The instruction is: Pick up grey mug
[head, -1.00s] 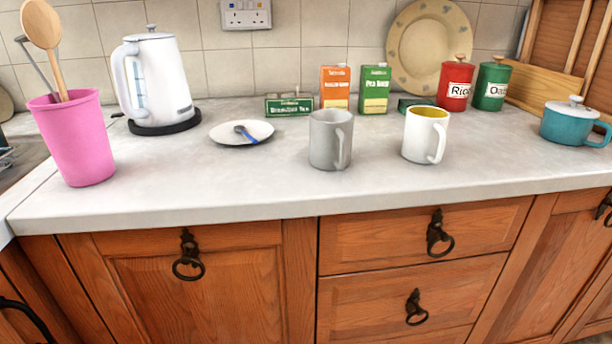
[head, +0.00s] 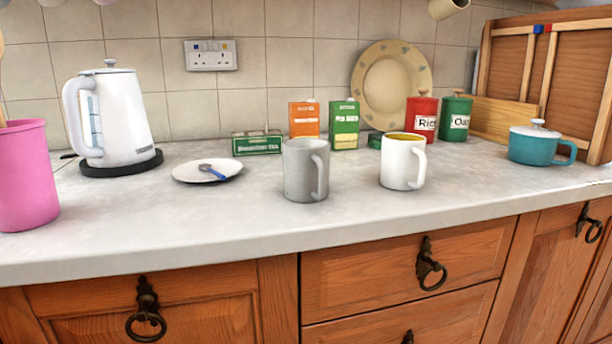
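The grey mug (head: 301,172) stands upright on the countertop near the middle of the head view, its handle turned to the right and toward the front. A white mug (head: 398,164) with a yellow inside stands a little to its right, apart from it, also with its handle on the right. Neither of my grippers shows in the head view, so I cannot see whether they are open or shut.
The pale countertop (head: 230,222) is clear in front of the mugs. Left are a white plate (head: 185,172) with a spoon, a kettle (head: 125,118) and a pink pot (head: 25,180). Behind are orange (head: 304,120) and green (head: 344,126) boxes. A teal pot (head: 530,148) stands right.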

